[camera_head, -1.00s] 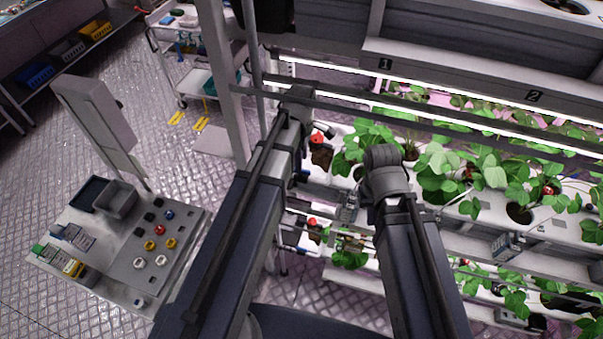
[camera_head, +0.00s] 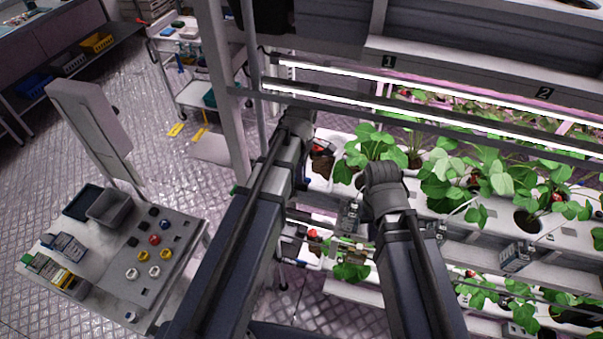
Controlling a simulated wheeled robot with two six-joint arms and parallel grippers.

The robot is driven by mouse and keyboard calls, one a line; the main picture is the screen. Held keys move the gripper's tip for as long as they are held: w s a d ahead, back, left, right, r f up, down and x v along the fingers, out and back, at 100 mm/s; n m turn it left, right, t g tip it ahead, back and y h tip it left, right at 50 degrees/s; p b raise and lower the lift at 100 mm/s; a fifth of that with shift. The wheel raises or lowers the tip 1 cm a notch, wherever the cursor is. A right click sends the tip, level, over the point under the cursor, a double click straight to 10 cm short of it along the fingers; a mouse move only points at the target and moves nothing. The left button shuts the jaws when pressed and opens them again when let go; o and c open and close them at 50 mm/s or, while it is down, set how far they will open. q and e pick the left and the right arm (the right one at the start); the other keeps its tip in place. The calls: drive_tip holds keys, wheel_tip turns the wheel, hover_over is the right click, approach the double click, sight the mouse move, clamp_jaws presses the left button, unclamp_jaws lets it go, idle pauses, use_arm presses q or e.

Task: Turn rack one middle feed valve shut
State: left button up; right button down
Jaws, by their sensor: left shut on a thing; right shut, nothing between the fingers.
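Rack one (camera_head: 388,62) carries the "1" label and holds leafy plants in white troughs. At the left end of its middle trough, the middle feed valve (camera_head: 319,149) shows only as a small reddish patch beside my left wrist. My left gripper (camera_head: 304,165) is at this valve and mostly hidden by its own arm. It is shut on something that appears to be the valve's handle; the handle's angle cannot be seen. The lower feed valve (camera_head: 312,234), with a red handle, shows below.
A panel table (camera_head: 190,228) with knobs and a grey bin (camera_head: 110,204) stands at the left. A white cart (camera_head: 195,95) stands behind. The rack's upright post (camera_head: 222,85) is close to my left arm. Open metal floor lies between table and cart.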

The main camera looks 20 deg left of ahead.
use_arm(q)
clamp_jaws()
drive_tip(key=m, duration=0.3)
drive_tip(key=shift+m, duration=0.4)
drive_tip(key=m, duration=1)
drive_tip(key=shift+m, duration=2)
